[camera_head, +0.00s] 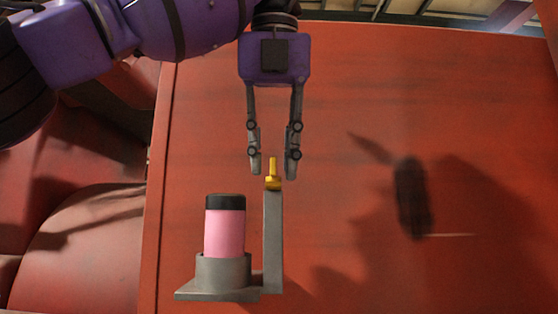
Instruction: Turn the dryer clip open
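The dryer clip (273,179) is a small yellow piece, with an upright tab, on top of a grey upright post. A pink cylinder with a black top (225,229), likely the dryer, stands in a grey cup-shaped holder (222,272) to the left of the post. My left gripper (273,172) comes down from above, fingers pointing down and spread apart. It is open, with the clip's tab showing between and slightly below the fingertips; I see no contact. My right gripper does not show.
A large red panel (480,130) fills the background, with dark shadows on it. A red rounded structure (80,240) lies at the left edge. The space right of the post looks clear.

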